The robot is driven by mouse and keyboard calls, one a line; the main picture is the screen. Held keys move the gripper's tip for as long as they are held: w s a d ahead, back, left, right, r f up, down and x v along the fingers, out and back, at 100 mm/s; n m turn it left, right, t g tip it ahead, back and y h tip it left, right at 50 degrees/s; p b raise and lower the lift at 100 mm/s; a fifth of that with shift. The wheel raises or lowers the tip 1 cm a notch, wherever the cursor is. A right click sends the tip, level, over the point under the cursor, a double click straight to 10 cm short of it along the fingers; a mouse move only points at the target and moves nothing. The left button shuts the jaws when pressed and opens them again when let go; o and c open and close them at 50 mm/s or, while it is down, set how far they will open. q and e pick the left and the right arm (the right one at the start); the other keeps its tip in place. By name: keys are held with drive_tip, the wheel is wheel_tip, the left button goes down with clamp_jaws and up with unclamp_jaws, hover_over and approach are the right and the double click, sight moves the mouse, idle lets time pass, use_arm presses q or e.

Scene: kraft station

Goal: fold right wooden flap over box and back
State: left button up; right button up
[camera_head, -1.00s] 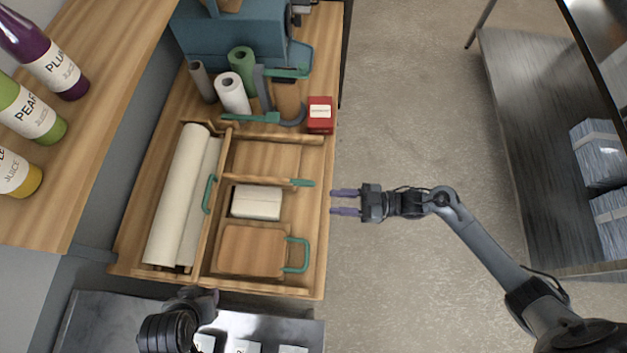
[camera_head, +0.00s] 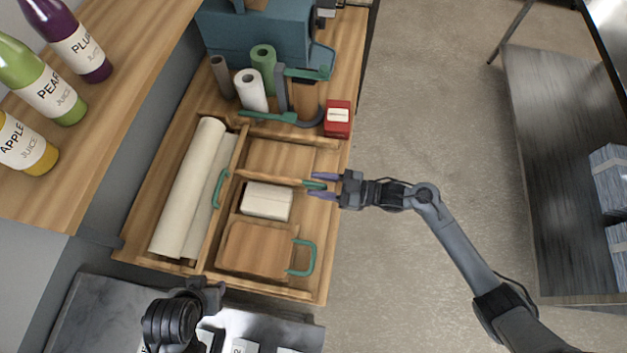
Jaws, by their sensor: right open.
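The white box (camera_head: 266,201) sits in the middle compartment of the wooden station (camera_head: 318,297). A wooden flap (camera_head: 268,177) shows nearly edge-on along the box's far side, apparently upright, with a short green handle (camera_head: 315,184) at its right end. Another wooden panel (camera_head: 256,247) lies flat in the near compartment, with a green loop handle (camera_head: 303,257). My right gripper (camera_head: 322,186) is open, its two purple fingers on either side of the short green handle; contact cannot be told. My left gripper (camera_head: 207,289) is at the near edge, its fingers unclear.
A long white roll (camera_head: 190,190) lies in the left compartment, beside a green handle (camera_head: 220,188). Upright rolls (camera_head: 251,91), a red box (camera_head: 338,119) and a blue machine (camera_head: 262,40) stand at the back. Juice bottles (camera_head: 45,90) line the left shelf.

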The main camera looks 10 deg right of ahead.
drive_tip(key=shift+x, duration=0.9)
clamp_jaws()
